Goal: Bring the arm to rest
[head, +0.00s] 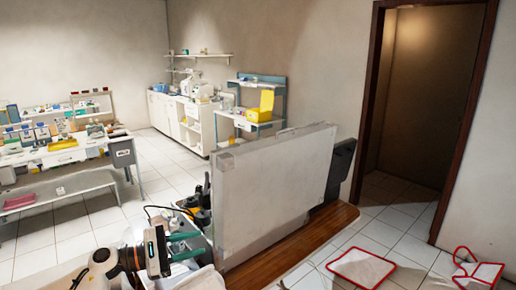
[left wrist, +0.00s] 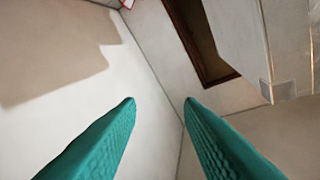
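My left gripper (head: 200,245) is low in the head view, with its green fingers pointing right towards the lower left edge of a large pale case (head: 275,190). In the left wrist view its two fingertips (left wrist: 160,101) stand apart with nothing between them, so it is open and empty. The pale case also shows at the upper right of the left wrist view (left wrist: 270,35). I cannot tell the exact gap between the fingers and the case. My right gripper is not in view.
The case stands upright on a wooden surface (head: 315,238). Dark bottle-like items (head: 200,200) stand close behind my left gripper. A crowded bench (head: 75,155) is at the left, and a white counter (head: 180,120) is at the back. Red-edged items (head: 362,268) lie at the lower right, near a doorway.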

